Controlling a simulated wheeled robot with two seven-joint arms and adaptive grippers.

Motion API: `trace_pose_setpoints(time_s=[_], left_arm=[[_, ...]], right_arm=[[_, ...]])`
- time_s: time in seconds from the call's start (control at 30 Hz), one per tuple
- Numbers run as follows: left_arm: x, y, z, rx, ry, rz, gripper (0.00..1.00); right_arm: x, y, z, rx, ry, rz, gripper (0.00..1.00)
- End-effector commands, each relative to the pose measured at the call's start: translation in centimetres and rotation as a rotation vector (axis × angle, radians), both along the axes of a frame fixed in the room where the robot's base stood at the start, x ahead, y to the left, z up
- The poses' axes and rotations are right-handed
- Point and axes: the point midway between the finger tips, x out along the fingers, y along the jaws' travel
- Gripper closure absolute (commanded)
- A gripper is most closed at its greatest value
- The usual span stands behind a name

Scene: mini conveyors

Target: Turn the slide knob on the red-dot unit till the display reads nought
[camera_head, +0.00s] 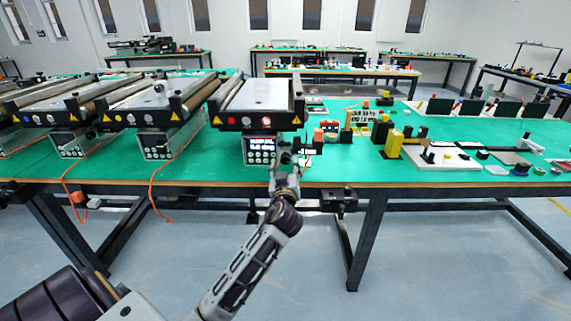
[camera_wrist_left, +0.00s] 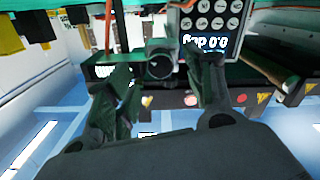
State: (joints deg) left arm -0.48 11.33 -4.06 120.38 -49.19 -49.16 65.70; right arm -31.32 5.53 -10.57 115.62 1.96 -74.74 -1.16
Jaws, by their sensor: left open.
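The red-dot unit (camera_head: 258,98) is the rightmost mini conveyor in the head view; its red dot (camera_wrist_left: 190,100) shows in the left wrist view. Its keypad box hangs below, with a lit display (camera_head: 262,143). In the left wrist view the display (camera_wrist_left: 206,42) is upside down and appears to read 0.0 deg. A round dark knob (camera_wrist_left: 160,66) shows beside the keypad. My left gripper (camera_head: 285,178) is open in front of the box, and its fingers (camera_wrist_left: 162,82) stand either side of the knob. I cannot tell whether they touch it. My right gripper is out of view.
Yellow blocks (camera_head: 394,143) and small parts lie on the green table (camera_head: 335,175) to the right. Orange cables (camera_head: 152,195) hang over the front edge.

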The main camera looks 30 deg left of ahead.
Motion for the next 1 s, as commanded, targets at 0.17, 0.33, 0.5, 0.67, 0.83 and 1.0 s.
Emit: trace_pose_setpoints(time_s=[0.17, 0.33, 0.5, 0.67, 0.83, 1.0], left_arm=[[1.5, 1.0, 0.1, 0.003, -0.001, 0.001, 0.47], [2.5, 1.6, 0.0, 0.001, -0.001, 0.0, 0.47], [2.9, 1.8, 0.1, 0.0, -0.001, 0.001, 0.47], [3.0, 1.9, 0.0, 0.0, -0.001, 0.001, 0.47], [3.0, 1.9, 0.0, 0.0, 0.0, 0.001, 0.52], [3.0, 1.8, 0.0, 0.0, 0.0, 0.0, 0.74]], right_arm=[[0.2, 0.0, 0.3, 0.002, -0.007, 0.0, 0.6], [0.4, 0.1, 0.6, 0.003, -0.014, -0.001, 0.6], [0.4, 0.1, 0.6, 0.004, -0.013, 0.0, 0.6], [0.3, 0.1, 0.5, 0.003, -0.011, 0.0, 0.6], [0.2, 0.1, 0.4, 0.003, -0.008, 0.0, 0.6], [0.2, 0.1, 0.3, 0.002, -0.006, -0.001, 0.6]])
